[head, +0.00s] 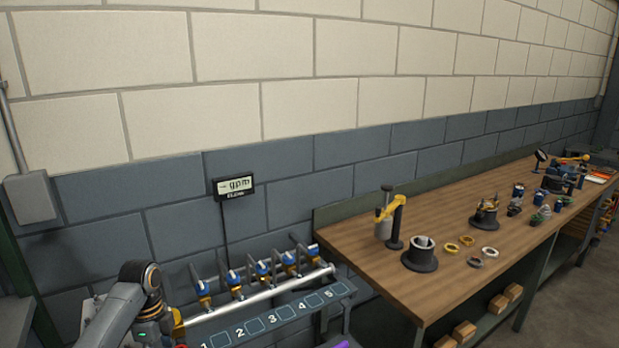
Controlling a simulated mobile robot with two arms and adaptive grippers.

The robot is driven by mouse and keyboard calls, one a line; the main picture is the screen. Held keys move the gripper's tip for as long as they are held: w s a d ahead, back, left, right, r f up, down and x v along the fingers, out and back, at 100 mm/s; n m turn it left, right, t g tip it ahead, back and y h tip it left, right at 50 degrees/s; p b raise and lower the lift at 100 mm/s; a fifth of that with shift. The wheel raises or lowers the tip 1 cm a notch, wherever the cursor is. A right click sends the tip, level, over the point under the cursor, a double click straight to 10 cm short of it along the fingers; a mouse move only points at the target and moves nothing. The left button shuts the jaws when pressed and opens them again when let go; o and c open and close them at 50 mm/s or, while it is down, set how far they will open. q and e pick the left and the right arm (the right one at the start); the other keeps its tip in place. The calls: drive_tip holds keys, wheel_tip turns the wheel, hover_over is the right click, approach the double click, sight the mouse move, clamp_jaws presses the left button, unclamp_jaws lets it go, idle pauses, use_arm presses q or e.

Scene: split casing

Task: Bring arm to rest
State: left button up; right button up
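Part of my own grey arm, with an orange-ringed dark joint, shows at the lower left in the head view. It stands in front of the left end of a rack (297,312) with numbered squares and a row of blue and yellow valve-like fittings (235,282). No gripper fingers can be made out, so neither gripper is seen. The arm hides what lies behind it at the rack's left end.
A wooden workbench (400,265) runs along the wall at the right. It bears a dark cup-like fixture (421,254), a yellow-armed stand (394,220), several loose rings and small parts. A small display (233,188) reading "gpm" hangs on the wall. Wooden blocks (464,332) sit on the lower shelf.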

use_arm(q)
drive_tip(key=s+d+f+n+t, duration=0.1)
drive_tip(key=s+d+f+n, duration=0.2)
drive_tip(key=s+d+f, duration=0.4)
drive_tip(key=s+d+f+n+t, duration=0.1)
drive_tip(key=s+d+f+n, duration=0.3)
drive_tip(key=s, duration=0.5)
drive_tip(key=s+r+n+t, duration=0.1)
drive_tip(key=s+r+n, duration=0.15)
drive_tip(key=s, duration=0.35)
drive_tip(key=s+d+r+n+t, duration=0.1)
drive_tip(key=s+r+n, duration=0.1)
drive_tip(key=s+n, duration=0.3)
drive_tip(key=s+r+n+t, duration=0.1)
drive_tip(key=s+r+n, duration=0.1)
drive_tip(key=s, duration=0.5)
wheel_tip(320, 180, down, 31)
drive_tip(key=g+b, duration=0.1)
drive_tip(key=b, duration=0.4)
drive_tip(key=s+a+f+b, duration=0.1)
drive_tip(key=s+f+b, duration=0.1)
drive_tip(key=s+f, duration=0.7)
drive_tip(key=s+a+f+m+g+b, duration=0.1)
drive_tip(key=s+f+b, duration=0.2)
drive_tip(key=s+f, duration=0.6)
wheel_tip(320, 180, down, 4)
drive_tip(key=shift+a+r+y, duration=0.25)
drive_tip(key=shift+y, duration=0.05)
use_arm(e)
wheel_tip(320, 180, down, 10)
